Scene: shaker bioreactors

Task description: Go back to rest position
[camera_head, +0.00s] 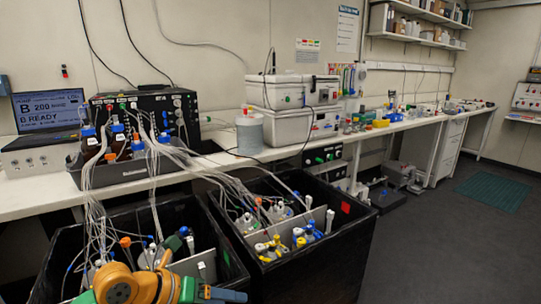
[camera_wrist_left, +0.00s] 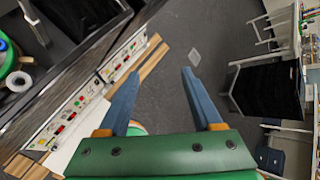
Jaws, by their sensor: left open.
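My left arm shows at the bottom of the head view, with its orange and green links in front of the left black bin. My left gripper (camera_head: 236,296) points to the right there, its blue fingers low at the frame's bottom edge. In the left wrist view my left gripper (camera_wrist_left: 161,73) has its two blue fingers spread apart, with nothing between them and grey floor beyond. My right gripper is in neither view.
Two black open bins, left (camera_head: 226,243) and right (camera_head: 345,235), hold capped vessels with many tubes. A white bench (camera_head: 40,197) carries a laptop (camera_head: 47,110), bottles and stacked white boxes (camera_head: 292,92). Dark floor at right is clear around a green mat (camera_head: 492,192).

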